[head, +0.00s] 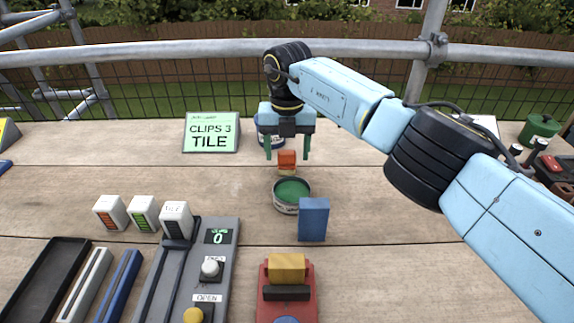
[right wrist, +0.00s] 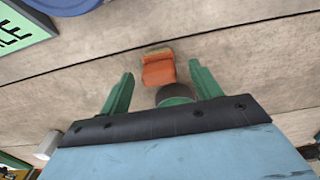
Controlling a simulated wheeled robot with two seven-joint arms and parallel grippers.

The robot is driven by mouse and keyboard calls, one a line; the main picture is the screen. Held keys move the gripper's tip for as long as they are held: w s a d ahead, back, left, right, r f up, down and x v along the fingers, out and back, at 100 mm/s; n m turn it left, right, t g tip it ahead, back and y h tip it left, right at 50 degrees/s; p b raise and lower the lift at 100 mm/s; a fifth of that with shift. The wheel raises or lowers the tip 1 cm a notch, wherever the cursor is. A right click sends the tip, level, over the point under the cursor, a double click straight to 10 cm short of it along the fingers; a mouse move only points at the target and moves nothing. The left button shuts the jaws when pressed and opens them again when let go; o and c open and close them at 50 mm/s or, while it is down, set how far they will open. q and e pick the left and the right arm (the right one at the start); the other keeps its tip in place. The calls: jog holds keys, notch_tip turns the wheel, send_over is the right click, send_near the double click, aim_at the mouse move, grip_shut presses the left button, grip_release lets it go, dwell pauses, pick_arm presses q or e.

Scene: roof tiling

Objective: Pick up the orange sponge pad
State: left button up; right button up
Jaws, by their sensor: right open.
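The orange sponge pad (head: 287,158) lies on the wooden planks behind the green round tin (head: 292,194). In the right wrist view the orange pad (right wrist: 158,69) has a tan strip along its far edge and shows between and beyond the fingertips. My right gripper (head: 287,157) is open and empty, its green fingers pointing down above the pad, apart from it. It also shows in the right wrist view (right wrist: 160,82). My left gripper is not in view.
A blue block (head: 313,219) stands by the tin. A green sign (head: 212,132) stands at the back left, and a blue-and-white tin (head: 262,133) stands behind my gripper. A grey counter device (head: 222,265) and a red device (head: 312,300) are in front. Planks left of the pad are clear.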

aim_at(287, 151)
jog(key=shift+f, duration=0.75)
jog(key=c, duration=1)
jog(key=shift+r, duration=0.2)
jog(key=shift+c, duration=0.2)
notch_tip(287, 151, up, 10)
jog(key=shift+f+p, duration=0.15)
jog(key=shift+p, duration=0.9)
jog(key=shift+c, duration=0.2)
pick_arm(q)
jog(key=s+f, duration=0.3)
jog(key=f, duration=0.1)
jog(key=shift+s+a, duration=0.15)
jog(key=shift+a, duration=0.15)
